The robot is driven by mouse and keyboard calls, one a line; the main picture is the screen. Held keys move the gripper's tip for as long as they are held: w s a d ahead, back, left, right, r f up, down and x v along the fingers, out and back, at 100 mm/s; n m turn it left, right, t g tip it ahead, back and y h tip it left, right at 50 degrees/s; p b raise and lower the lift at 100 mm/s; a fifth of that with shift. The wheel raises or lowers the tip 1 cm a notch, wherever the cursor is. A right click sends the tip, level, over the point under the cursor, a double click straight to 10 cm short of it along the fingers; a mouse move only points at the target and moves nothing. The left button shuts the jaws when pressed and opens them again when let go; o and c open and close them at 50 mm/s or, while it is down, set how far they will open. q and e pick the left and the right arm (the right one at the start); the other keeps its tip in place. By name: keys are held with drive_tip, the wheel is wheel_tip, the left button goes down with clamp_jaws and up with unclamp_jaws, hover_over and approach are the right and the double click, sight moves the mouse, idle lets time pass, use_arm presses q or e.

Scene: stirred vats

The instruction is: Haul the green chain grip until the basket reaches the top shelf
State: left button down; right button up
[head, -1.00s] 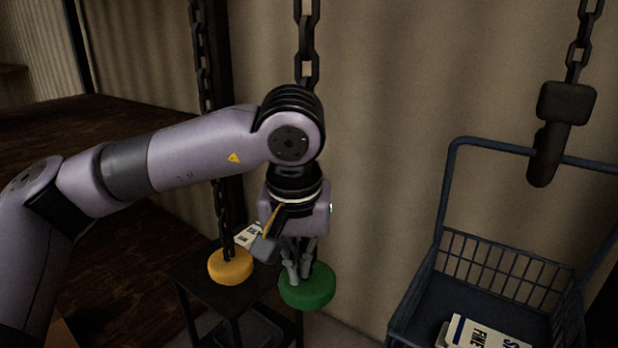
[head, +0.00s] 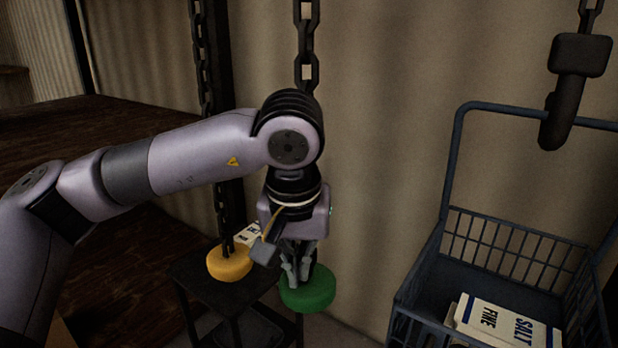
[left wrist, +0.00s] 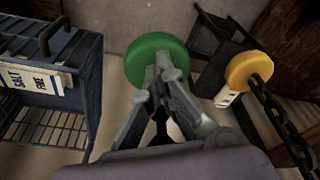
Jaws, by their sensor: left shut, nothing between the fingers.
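The green chain grip (head: 308,291) is a thick round disc below my left gripper (head: 297,277). In the left wrist view the green disc (left wrist: 158,54) lies just beyond my left fingertips (left wrist: 165,73), which overlap its near edge. The fingers are shut with nothing between them; whether they touch the disc I cannot tell. A dark chain (head: 306,45) runs down behind my arm above the grip. The blue wire basket (head: 518,240) is at the right, hanging from a dark hook (head: 567,90). My right gripper is not in view. The top shelf cannot be identified.
A yellow disc (head: 229,264) hangs on its own chain (head: 222,205) to the left, beside a small dark stand (head: 240,292). A salt box (head: 500,325) lies in the basket. Dark wooden boards (head: 100,130) are at the left. Bare wall lies between grip and basket.

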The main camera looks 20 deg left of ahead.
sight(298, 295)
use_arm(q)
drive_tip(key=shift+s+b+x, duration=0.25)
drive_tip(key=shift+b+x, duration=0.75)
drive_tip(key=shift+x, duration=0.15)
drive_tip(key=shift+s+b+x, duration=0.25)
drive_tip(key=shift+b+x, duration=0.7)
drive_tip(key=shift+x, duration=0.2)
drive_tip(key=shift+s+b+x, duration=0.2)
drive_tip(key=shift+b+x, duration=0.8)
drive_tip(key=shift+x, duration=0.2)
drive_tip(key=p+v, duration=0.2)
drive_tip(key=w+p+v, duration=0.1)
drive_tip(key=p+v, duration=0.1)
drive_tip(key=v, duration=0.1)
drive_tip(key=p+v, duration=0.1)
drive_tip(key=v, duration=0.2)
drive_tip(key=shift+w+a+r+p, duration=0.15)
drive_tip(key=shift+w+r+p, duration=0.2)
drive_tip(key=shift+r+p, duration=0.05)
drive_tip(key=shift+f, duration=0.2)
